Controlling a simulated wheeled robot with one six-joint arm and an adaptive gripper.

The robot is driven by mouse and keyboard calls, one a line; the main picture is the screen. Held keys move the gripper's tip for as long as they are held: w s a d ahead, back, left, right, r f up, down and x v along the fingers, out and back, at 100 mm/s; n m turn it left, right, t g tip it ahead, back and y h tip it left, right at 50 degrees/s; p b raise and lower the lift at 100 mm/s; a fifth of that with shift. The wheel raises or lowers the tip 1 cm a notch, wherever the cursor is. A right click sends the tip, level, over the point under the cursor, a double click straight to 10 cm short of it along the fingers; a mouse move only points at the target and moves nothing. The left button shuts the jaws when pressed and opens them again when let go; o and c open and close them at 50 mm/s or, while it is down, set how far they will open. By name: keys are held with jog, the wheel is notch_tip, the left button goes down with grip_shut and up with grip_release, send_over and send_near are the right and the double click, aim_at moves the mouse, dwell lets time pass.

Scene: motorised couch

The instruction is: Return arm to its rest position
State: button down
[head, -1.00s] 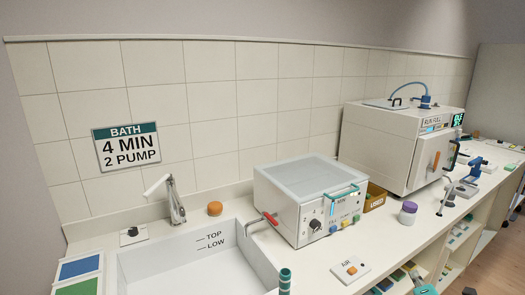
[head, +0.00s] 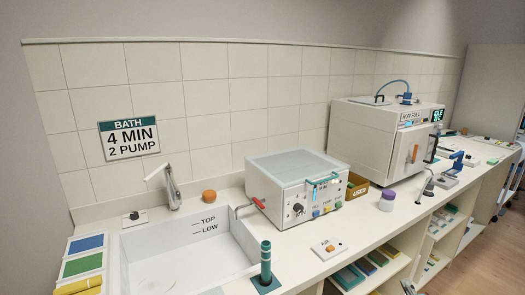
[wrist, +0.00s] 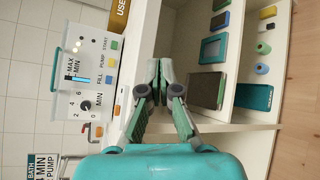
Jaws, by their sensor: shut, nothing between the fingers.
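My gripper (wrist: 160,78) is in the middle of the wrist view, its two green-grey fingers meeting at the tips with nothing between them. It is out in front of the counter, with the counter front and open shelves behind it. The wrist picture is turned sideways. The gripper cannot be made out clearly in the head view.
The counter (head: 375,225) carries a sink (head: 180,265), a teal post (head: 265,262), a bath unit (head: 297,185), a USED bin (head: 357,187), a purple-lidded jar (head: 387,201) and a large white machine (head: 385,140). Shelves (wrist: 225,60) hold small boxes. Floor (head: 480,262) is open at right.

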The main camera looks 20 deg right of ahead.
jog(key=s+a+f+m+t+y, duration=0.1)
jog(key=s+a+f+m, duration=0.2)
jog(key=a, duration=0.6)
jog(key=s+a+f+m+y, duration=0.1)
jog(key=s+a+f+m, duration=0.2)
jog(key=a, duration=0.6)
jog(key=s+a+f+m+t+y, duration=0.1)
jog(key=s+a+f+m+y, duration=0.2)
jog(key=a, duration=0.6)
jog(key=s+a+r+m+y, duration=0.2)
jog(key=s+a+m, duration=0.1)
jog(key=s+a, duration=0.4)
jog(key=s+a+r+m+y, duration=0.2)
jog(key=s+a, duration=0.5)
jog(key=s, duration=0.5)
jog(key=shift+s+a+r+m+t, duration=0.2)
jog(key=shift+s+r+m+t, duration=0.1)
jog(key=shift+r+m, duration=0.45)
